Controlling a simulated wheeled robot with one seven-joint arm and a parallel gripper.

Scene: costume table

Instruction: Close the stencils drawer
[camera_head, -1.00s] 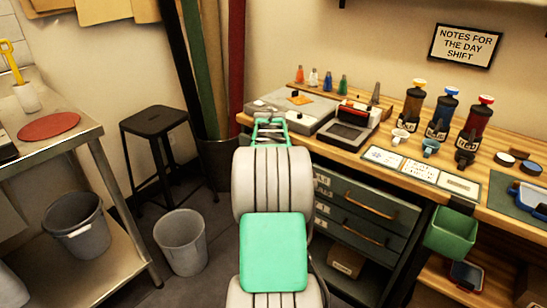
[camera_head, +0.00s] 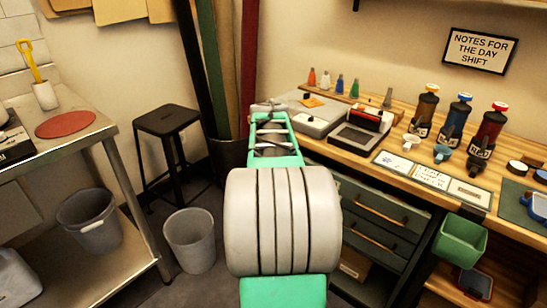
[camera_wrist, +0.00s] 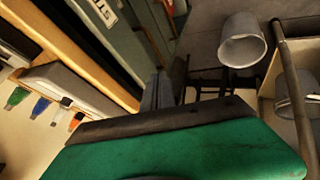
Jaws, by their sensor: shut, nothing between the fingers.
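The dark green drawer unit (camera_head: 352,246) stands under the wooden workbench, with wooden handles on its drawer fronts. My arm hides its left part and the labels there. In the wrist view, a grey-green drawer front (camera_wrist: 122,38) carries a white label with the letters "ST", cut off by the picture edge. I cannot tell how far this drawer stands out. My gripper (camera_head: 268,110) is shut and empty, in front of the bench's left end and left of the drawers. I see no contact with a drawer.
A black stool (camera_head: 168,122) and a grey bin (camera_head: 190,242) stand to the left of my arm. A steel table (camera_head: 95,135) is at far left. A green bin (camera_head: 460,240) hangs from the bench front at right.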

